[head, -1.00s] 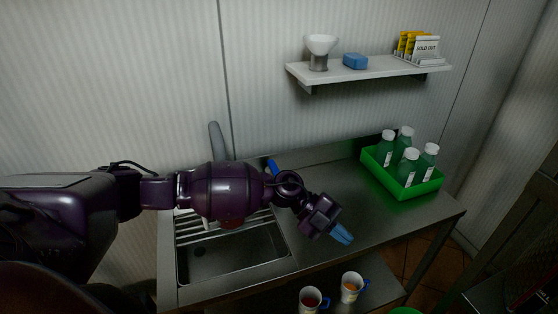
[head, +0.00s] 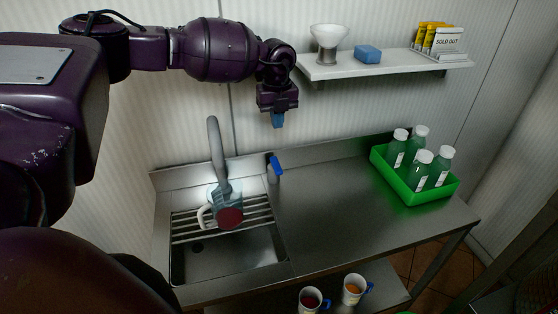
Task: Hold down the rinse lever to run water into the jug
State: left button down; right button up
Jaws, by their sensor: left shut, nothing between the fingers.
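My left gripper (head: 278,120) points down with its blue fingers shut and empty. It hangs in the air well above the blue rinse lever (head: 275,165) and does not touch it. The lever sits on a short post at the back edge of the counter, right of the sink. I cannot tell whether the jug holds water. My right gripper is not in view.
The slatted rack (head: 254,222) spans the back of the sink basin (head: 225,259). A green crate (head: 410,187) of capped bottles stands at the counter's right. A wall shelf (head: 385,68) is right of my gripper. Two mugs (head: 311,300) (head: 353,290) stand below. The middle counter is clear.

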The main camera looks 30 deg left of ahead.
pick_arm(q)
jog(key=p, duration=0.2)
send_near(277, 168)
notch_tip(277, 168, down, 6)
jog(key=shift+d+f, duration=0.1)
jog(key=shift+f, duration=0.7)
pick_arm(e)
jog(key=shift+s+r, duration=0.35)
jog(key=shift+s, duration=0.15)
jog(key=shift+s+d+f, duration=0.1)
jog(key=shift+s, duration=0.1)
pick_arm(q)
jog(key=shift+a, duration=0.2)
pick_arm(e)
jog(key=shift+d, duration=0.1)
